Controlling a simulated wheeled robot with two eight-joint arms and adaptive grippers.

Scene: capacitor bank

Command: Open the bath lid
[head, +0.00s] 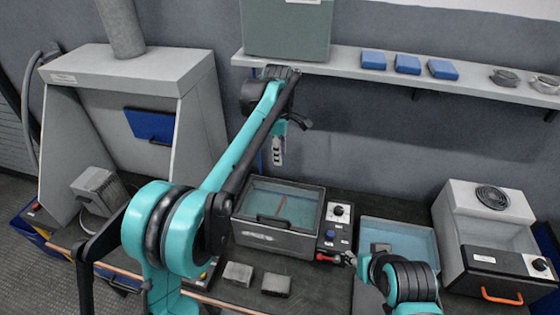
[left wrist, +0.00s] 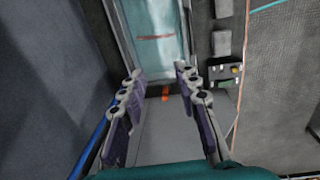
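The bath (head: 272,240) is a grey box on the bench, left of its control panel. Its lid (head: 255,190) lies flat over it, a grey frame with a clear teal window and a dark handle (head: 272,221) along the front. A red strip shows through the window. In the left wrist view the window (left wrist: 155,30) lies beyond the fingertips. My left gripper (head: 280,150) hangs above the back of the bath, apart from the lid. Its fingers (left wrist: 160,74) are spread, with nothing between them.
Two small grey blocks (head: 237,273) lie in front of the bath. A control panel (head: 337,212) and an open teal tray (head: 400,238) stand to its right, then a grey machine (head: 490,235). A fume hood (head: 130,90) stands left; a shelf (head: 350,62) runs above.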

